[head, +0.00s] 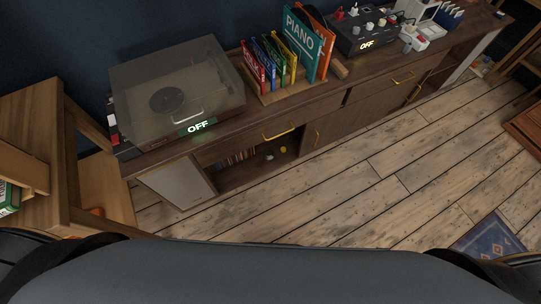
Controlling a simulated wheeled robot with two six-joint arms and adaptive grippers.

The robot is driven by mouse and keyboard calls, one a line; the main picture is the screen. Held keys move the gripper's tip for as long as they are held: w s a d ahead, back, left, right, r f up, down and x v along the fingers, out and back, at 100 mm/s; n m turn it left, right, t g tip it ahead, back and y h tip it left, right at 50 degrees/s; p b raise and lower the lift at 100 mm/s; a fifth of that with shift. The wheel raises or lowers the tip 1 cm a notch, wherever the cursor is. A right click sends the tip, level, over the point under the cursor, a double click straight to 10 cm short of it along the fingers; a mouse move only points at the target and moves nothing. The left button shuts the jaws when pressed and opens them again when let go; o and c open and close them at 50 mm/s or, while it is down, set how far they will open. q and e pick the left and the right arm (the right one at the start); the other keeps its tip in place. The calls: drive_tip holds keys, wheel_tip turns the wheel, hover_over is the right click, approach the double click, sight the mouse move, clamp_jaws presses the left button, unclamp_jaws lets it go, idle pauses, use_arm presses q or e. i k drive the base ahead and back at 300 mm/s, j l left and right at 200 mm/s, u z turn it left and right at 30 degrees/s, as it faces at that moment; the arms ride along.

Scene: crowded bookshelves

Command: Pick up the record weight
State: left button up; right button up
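I cannot make out a record weight for certain. A record player (215,105) with a smoky, see-through lid stands on the left end of the long wooden cabinet (330,98). The lid looks closed. A dark disc (168,99) shows dimly under it, and I cannot tell whether a weight sits on it. A green "OFF" label (198,127) glows at its front. A small grey object (268,155) and a yellow object (283,150) sit in the open compartment below, too small to identify. Neither of my grippers is in view.
A rack of colored books (270,62) and larger upright books, one marked "PIANO" (302,42), stand right of the player. A mixer-like device (366,30) is farther right. A wooden shelf (35,130) stands at left. The plank floor (330,195) before the cabinet is clear.

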sight(269, 156)
drive_tip(key=l+u, duration=0.1)
drive_tip(key=u, duration=0.3)
drive_tip(key=l+u, duration=0.1)
drive_tip(key=u, duration=0.3)
drive_tip(key=i+l+u, duration=0.1)
drive_tip(key=u, duration=0.3)
drive_tip(key=l+u, duration=0.2)
drive_tip(key=l, duration=0.25)
drive_tip(key=l+u, duration=0.15)
drive_tip(key=l, duration=0.25)
drive_tip(key=k+l+u, duration=0.2)
drive_tip(key=l, duration=0.2)
drive_tip(key=l+u, duration=0.2)
drive_tip(key=l, duration=0.2)
drive_tip(key=k+l+u, duration=0.2)
drive_tip(key=l, duration=0.2)
